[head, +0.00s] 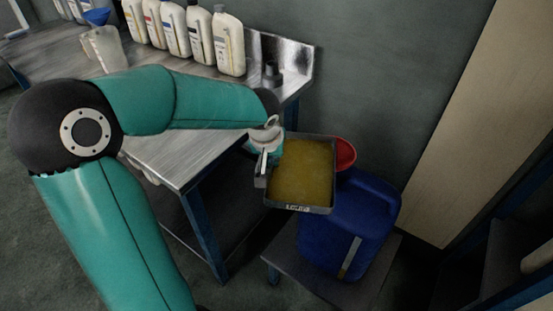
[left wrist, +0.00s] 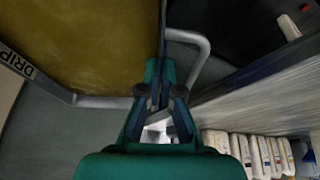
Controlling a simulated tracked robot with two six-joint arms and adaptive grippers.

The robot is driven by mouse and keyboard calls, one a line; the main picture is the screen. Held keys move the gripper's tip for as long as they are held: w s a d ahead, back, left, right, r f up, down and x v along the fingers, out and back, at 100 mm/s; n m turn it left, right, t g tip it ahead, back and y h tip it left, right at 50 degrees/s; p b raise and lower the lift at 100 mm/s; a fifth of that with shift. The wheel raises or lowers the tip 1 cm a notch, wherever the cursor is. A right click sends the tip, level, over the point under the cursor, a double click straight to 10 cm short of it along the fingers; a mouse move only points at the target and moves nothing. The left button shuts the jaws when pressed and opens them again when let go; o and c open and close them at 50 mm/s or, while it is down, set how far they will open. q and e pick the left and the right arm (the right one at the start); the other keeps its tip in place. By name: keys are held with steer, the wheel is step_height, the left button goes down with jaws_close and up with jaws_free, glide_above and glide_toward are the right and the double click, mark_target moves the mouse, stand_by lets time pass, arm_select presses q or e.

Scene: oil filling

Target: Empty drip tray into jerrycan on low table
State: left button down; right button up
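The drip tray (head: 317,209) is a dark rectangular pan with yellow-brown oil in it. It looks roughly level, in the air by the blue jerrycan (head: 340,225). My left gripper (head: 268,145) is shut on the tray's left-side handle; its fingers also show in the left wrist view (left wrist: 161,106), close to the grey handle (left wrist: 204,62). The tray rim (left wrist: 100,101) with "DRIP" lettering fills that view's upper left. A red funnel (head: 346,154) shows at the jerrycan's top, partly hidden behind the tray. The jerrycan stands on the low table (head: 300,262). My right gripper is not in view.
A metal workbench (head: 185,160) stands to the left, its corner close to the tray. Several white bottles (head: 228,45) line its back edge, with a jug and blue funnel (head: 100,40) nearby. A wall is behind, and a pale panel (head: 460,120) stands to the right.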

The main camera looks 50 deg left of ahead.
arm_select(q)
steer(key=shift+r, duration=0.1)
steer(key=shift+r+p, duration=0.35)
steer(key=shift+p, duration=0.35)
steer(key=shift+r+g+p, duration=0.35)
steer(key=shift+g+p, duration=0.25)
steer(key=shift+p, duration=0.3)
steer(key=shift+r+p, duration=0.2)
steer(key=shift+p, duration=0.15)
stand_by(0.4)
steer(key=shift+w+r+g+p, duration=0.2)
steer(key=shift+r+g+p, duration=0.7)
steer(key=shift+p, duration=1.25)
steer(key=shift+r+p, duration=0.25)
steer(key=shift+p, duration=0.05)
steer(key=shift+w+r+m+g+h+p, duration=0.2)
steer(key=shift+r+g+p, duration=0.3)
steer(key=shift+p, duration=0.85)
steer(key=shift+w+r+m+g+h+p, duration=0.1)
steer(key=shift+w+r+g+p, duration=0.2)
steer(key=shift+r+p, duration=0.7)
steer(key=shift+f+p, duration=0.2)
steer(key=shift+p, duration=0.35)
